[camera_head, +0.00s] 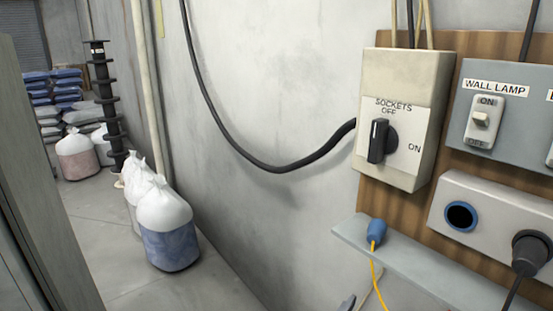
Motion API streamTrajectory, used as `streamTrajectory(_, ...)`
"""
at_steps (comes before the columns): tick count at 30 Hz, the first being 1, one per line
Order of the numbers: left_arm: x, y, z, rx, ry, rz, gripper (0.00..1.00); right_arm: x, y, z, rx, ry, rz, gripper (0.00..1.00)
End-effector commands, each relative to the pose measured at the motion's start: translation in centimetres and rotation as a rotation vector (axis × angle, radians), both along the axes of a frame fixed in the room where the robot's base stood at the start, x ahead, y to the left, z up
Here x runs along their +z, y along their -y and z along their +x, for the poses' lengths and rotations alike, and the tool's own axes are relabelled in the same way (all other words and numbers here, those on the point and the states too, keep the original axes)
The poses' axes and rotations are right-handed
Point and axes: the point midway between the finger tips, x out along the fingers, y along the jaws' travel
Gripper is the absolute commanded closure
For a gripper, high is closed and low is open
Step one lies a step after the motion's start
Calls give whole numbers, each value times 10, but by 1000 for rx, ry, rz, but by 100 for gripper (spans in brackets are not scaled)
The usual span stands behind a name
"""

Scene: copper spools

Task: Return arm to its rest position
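Neither of my grippers can be made out in the head view, so whether they are open or holding anything is hidden. A small grey piece (347,303) shows at the bottom edge. It is cut off, and I cannot tell what it is. A beige switch box (405,75) labelled SOCKETS is on the wooden wall board (372,205). Its black knob (381,141) stands upright, toward the OFF mark.
A grey shelf (420,268) juts out below the switch box, with a blue plug (376,231) and yellow cable on it. A socket strip (495,215) holds a black plug (531,252). White sacks (165,225) stand on the floor at left. The floor between them and the shelf looks clear.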

Motion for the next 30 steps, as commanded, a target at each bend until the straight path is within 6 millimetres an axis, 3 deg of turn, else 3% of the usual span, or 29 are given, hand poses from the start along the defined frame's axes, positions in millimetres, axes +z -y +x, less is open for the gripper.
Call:
streamTrajectory(5,10,0,0,0,0,0,51,-41,47,8,-76,-119,-51,27)
streamTrajectory(8,15,0,0,0,0,0,51,-77,69,13,-64,-214,-52,27)
streamTrajectory(11,22,0,0,0,0,0,51,-130,87,13,-7,-338,3,27)
streamTrajectory(14,29,0,0,0,0,0,51,-203,92,-2,101,-506,147,27)
streamTrajectory(15,32,0,0,0,0,0,51,-234,88,-14,156,-585,233,27)
streamTrajectory(18,36,0,0,0,0,0,51,-298,56,-58,306,-782,475,27)
streamTrajectory(21,37,0,0,0,0,0,51,-330,10,-106,454,-966,685,27)
streamTrajectory(25,36,0,0,0,0,0,51,-335,-33,-154,596,-1163,845,27)
streamTrajectory(30,36,0,0,0,0,0,51,-334,-45,-181,589,-1279,945,27)
